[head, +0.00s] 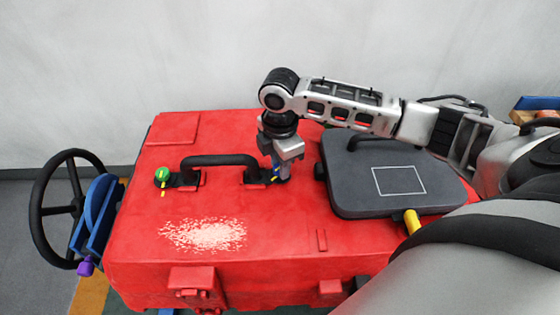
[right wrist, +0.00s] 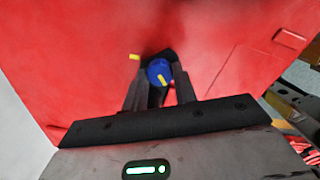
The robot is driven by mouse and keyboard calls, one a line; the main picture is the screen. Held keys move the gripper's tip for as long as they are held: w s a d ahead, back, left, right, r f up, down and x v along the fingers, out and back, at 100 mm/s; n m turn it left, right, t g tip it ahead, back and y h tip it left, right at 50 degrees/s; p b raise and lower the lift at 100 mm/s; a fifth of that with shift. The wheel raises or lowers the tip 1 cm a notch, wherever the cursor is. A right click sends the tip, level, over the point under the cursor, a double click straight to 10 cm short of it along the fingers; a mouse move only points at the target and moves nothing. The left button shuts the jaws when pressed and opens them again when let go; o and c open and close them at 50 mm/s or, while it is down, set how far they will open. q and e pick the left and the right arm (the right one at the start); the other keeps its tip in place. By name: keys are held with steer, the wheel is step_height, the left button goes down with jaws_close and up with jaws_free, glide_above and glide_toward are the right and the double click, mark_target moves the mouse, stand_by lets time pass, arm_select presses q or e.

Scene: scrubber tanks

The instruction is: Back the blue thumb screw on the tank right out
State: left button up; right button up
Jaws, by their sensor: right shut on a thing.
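The blue thumb screw (right wrist: 158,71) shows in the right wrist view between the two dark fingers, with a yellow mark on its head. In the head view it is mostly hidden below my right gripper (head: 278,172), at the right end of the black handle (head: 218,160). My right gripper points down and is shut on the screw; its fingers also show in the right wrist view (right wrist: 160,90). The red tank (head: 285,235) carries the screw on its top. I cannot tell how far the screw stands out. My left gripper is not in view.
A green knob (head: 162,175) sits at the handle's left end. A dark grey lid (head: 390,180) lies right of my gripper. A black handwheel (head: 62,205) and a purple knob (head: 86,267) are at the left. The pale speckled patch (head: 204,234) is flat.

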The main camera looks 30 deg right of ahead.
steer(key=n, duration=0.6)
steer(key=shift+s+f+n, duration=0.2)
steer(key=shift+f+n, duration=0.05)
steer(key=shift+n, duration=0.05)
steer(key=n, duration=1.2)
steer(key=shift+n, duration=0.3)
steer(key=n, duration=0.3)
steer(key=shift+n, duration=2)
steer(key=o, duration=1)
steer(key=shift+w+r, duration=0.1)
steer(key=shift+w, duration=0.05)
